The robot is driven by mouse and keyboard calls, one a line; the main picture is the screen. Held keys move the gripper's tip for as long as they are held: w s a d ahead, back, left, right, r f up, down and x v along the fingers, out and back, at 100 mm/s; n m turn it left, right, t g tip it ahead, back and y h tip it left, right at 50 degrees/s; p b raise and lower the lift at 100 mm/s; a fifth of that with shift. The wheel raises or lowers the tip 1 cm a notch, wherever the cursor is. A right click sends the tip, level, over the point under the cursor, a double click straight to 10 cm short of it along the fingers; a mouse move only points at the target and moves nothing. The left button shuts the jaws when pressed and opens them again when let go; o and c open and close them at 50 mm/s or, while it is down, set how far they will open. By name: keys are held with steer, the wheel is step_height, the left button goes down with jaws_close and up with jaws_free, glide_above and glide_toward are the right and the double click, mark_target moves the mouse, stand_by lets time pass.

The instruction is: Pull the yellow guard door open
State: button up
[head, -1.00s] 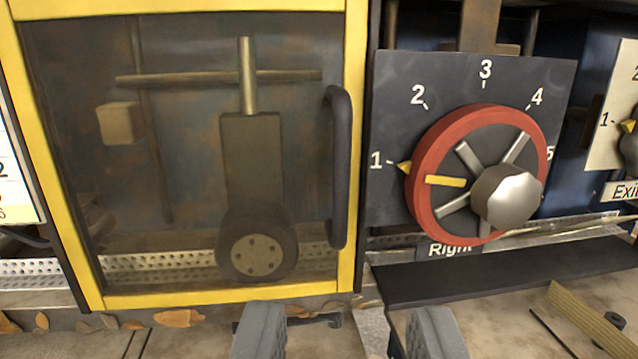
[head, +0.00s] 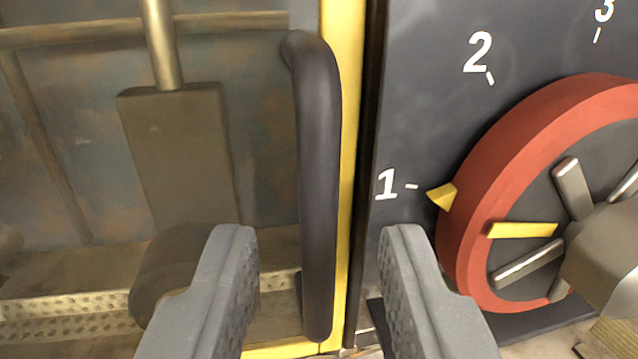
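The yellow guard door (head: 341,130) fills the left part of the head view, with a clear panel in a yellow frame. Its right frame edge lies along the dark panel beside it, and it looks shut. Its dark vertical bar handle (head: 319,190) stands near that edge. My gripper (head: 318,240) is open, with one grey finger left of the handle and one right of it in the picture. No contact with the handle shows. How far the fingertips are from the handle in depth I cannot tell.
A red handwheel (head: 530,160) with a yellow pointer near 1 stands close to the right of my right finger, on a dark numbered panel (head: 420,90). Behind the clear door panel are a roller and a brown block (head: 180,140).

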steer(key=shift+w+a, duration=0.1)
steer(key=shift+w, duration=0.85)
jaws_close()
steer(key=shift+a, duration=0.15)
steer(key=shift+s, duration=0.15)
steer(key=shift+s, duration=0.1)
